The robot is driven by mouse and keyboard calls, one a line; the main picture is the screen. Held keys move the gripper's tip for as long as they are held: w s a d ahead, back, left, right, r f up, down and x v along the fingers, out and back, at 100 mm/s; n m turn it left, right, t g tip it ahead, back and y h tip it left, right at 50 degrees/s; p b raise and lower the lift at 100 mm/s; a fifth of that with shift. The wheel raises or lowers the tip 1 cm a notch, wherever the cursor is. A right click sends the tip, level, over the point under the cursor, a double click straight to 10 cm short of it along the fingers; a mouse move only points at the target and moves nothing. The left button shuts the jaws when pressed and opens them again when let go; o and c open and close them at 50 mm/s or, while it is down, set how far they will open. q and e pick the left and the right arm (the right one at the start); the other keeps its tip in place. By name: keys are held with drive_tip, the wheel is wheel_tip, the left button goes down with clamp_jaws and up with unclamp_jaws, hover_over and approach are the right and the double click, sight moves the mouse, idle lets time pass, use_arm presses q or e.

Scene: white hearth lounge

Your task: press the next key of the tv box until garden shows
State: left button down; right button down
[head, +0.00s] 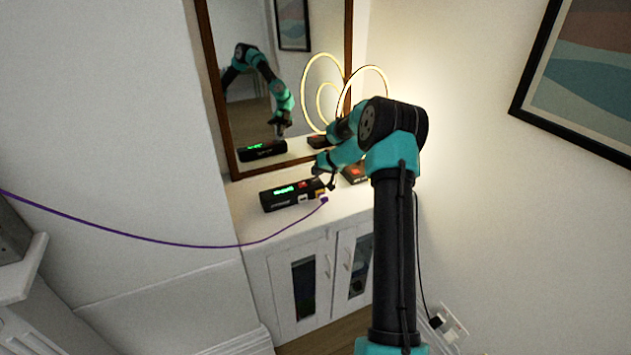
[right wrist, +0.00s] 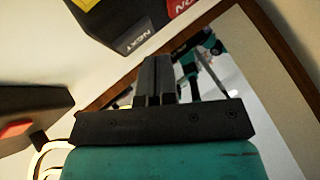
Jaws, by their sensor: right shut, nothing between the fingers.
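The tv box (head: 279,203) is a black box on the white cabinet in front of the mirror. Its lit green display (head: 285,190) is too small to read surely. It carries red, pale and yellow keys. In the right wrist view the box (right wrist: 113,22) is at the top, and its pale key marked NEXT (right wrist: 139,39) faces me. My right gripper (head: 331,184) is over the right end of the box. Its fingers (right wrist: 156,60) are shut and empty, pointing towards the NEXT key; I see a small gap, and contact is not evident. My left gripper is out of view.
A glowing ring lamp (head: 364,84) stands behind my right arm. A black box with a red top patch (head: 354,175) stands right of the tv box. A purple cable (head: 215,246) runs left from near the tv box. The mirror (head: 235,120) reflects my arm.

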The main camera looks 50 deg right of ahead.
sight(317, 179)
drive_tip(key=shift+f, duration=0.15)
drive_tip(key=shift+f, duration=0.25)
drive_tip(key=shift+f, duration=0.45)
idle(0.9)
drive_tip(key=shift+r, duration=0.85)
drive_tip(key=shift+r, duration=2.55)
